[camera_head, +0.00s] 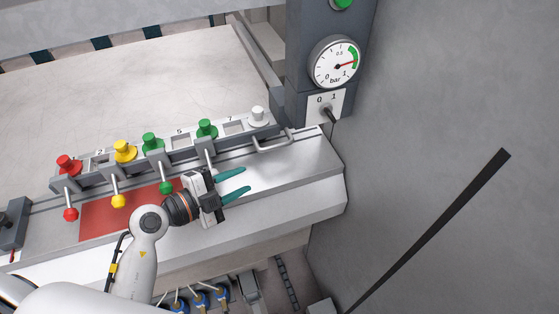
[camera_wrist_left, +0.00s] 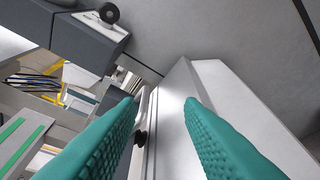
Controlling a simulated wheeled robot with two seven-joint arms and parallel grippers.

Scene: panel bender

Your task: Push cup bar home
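The cup bar (camera_head: 180,141) is a long grey rail with numbered slots, running along the back of the machine's ledge. It carries red, yellow, green and white cups, and some slots are empty. A metal loop handle (camera_head: 272,143) sticks out at its right end. My left gripper (camera_head: 246,180) has teal fingers, spread apart with nothing between them. It is over the ledge, in front of and left of the handle. In the left wrist view a pale bar, likely the handle (camera_wrist_left: 146,103), shows beside the left finger. My right gripper is not in view.
A grey post with a pressure gauge (camera_head: 337,62) and a 0/1 switch (camera_head: 326,106) stands right of the bar. Knobbed levers hang in front of the bar, over a red panel (camera_head: 105,218). The ledge's right end (camera_head: 310,165) is bare.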

